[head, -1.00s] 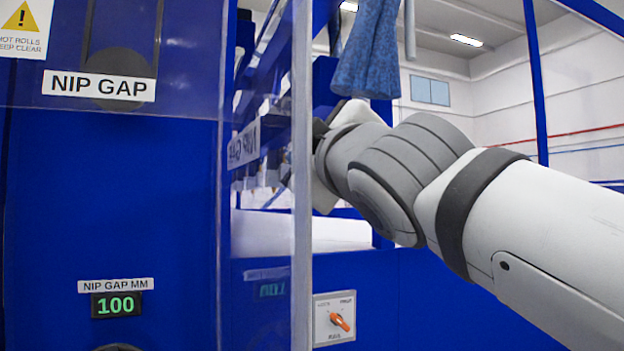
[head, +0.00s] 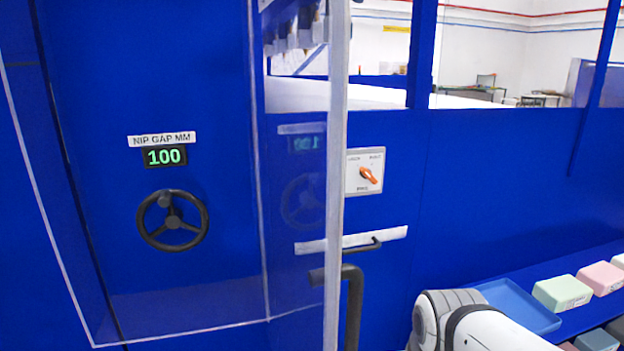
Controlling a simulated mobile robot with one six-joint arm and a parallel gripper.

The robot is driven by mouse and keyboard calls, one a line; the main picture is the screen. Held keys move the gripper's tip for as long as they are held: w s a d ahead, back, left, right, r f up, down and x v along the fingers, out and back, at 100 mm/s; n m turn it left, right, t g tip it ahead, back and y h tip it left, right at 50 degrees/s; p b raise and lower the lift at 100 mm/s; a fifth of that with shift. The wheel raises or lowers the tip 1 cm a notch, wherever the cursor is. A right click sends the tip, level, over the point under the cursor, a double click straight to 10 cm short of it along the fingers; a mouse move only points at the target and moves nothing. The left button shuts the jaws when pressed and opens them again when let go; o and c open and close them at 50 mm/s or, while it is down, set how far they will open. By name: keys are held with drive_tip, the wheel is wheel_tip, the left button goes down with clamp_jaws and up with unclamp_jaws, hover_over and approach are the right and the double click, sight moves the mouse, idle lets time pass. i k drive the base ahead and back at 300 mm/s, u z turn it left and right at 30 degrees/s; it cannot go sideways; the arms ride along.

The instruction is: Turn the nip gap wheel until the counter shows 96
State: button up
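The nip gap wheel (head: 172,221) is a dark three-spoked handwheel with a knob near its top, on the blue machine face at left. The counter (head: 165,156) above it reads 100 in green digits, under a white NIP GAP MM label (head: 162,139). A clear panel (head: 180,308) with pale edges appears to stand in front of the wheel and counter. Faint reflections of both show in the clear sheet to their right. My arm (head: 470,322) shows only at the bottom right, well away from the wheel. My gripper is out of view.
A rotary switch with an orange knob (head: 368,175) is right of the panel's upright edge. A dark bar handle (head: 351,310) stands below it. A blue tray (head: 517,306) and several coloured blocks, one pale green (head: 562,292), are on a shelf at right.

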sight(174, 218)
drive_tip(key=z, duration=0.05)
drive_tip(key=k, duration=0.55)
drive_tip(key=u, duration=2.75)
drive_tip(key=k, duration=1.3)
drive_tip(key=z, duration=1.15)
drive_tip(key=i, duration=1)
